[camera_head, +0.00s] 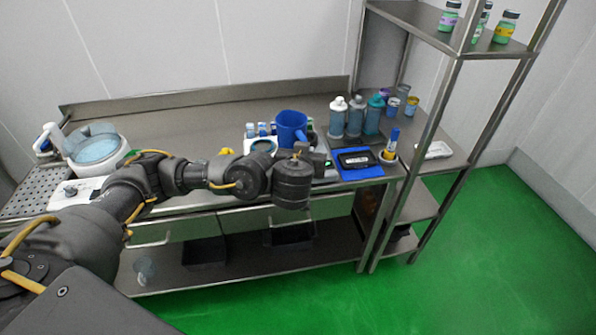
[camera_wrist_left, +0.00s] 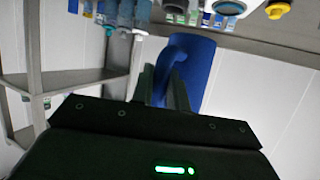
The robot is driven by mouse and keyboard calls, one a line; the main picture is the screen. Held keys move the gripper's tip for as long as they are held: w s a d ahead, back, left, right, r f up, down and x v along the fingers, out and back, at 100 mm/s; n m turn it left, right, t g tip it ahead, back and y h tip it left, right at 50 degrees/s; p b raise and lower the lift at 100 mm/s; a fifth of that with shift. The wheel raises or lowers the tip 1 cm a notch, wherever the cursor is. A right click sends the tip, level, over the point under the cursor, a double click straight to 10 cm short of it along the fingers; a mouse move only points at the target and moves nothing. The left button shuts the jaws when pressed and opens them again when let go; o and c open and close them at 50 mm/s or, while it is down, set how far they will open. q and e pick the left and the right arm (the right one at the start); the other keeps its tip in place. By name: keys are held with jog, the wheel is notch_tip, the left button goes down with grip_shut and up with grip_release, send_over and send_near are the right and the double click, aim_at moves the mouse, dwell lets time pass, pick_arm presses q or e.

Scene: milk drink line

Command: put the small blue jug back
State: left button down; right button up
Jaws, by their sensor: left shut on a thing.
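The small blue jug (camera_head: 290,128) is over the steel bench in the head view, just beyond the end of my left arm. My left gripper (camera_wrist_left: 170,92) is shut on the jug, which also shows in the left wrist view (camera_wrist_left: 193,68). The fingers are at the jug's handle side; the exact grip is partly hidden. In the head view my wrist hides the fingers, and I cannot tell whether the jug's base touches anything. My right gripper is not in view.
Small bottles (camera_head: 262,129) stand left of the jug. White-capped bottles (camera_head: 338,117) and a teal bottle (camera_head: 373,115) stand to its right. A blue mat (camera_head: 360,173) with a black device lies near the front edge. A steel shelf rack (camera_head: 440,110) rises at the right.

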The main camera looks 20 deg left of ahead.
aim_at(301, 139)
pick_arm(q)
jog(key=r+h, duration=0.1)
jog(key=r, duration=0.1)
jog(key=s+r+m+h+b, duration=0.2)
jog(key=r, duration=0.1)
jog(key=shift+s+r, duration=0.15)
jog(key=shift+r, duration=0.2)
jog(key=shift+s+a+r+m+h, duration=0.15)
jog(key=shift+s+r+m+h, duration=0.2)
jog(key=shift+r, duration=0.25)
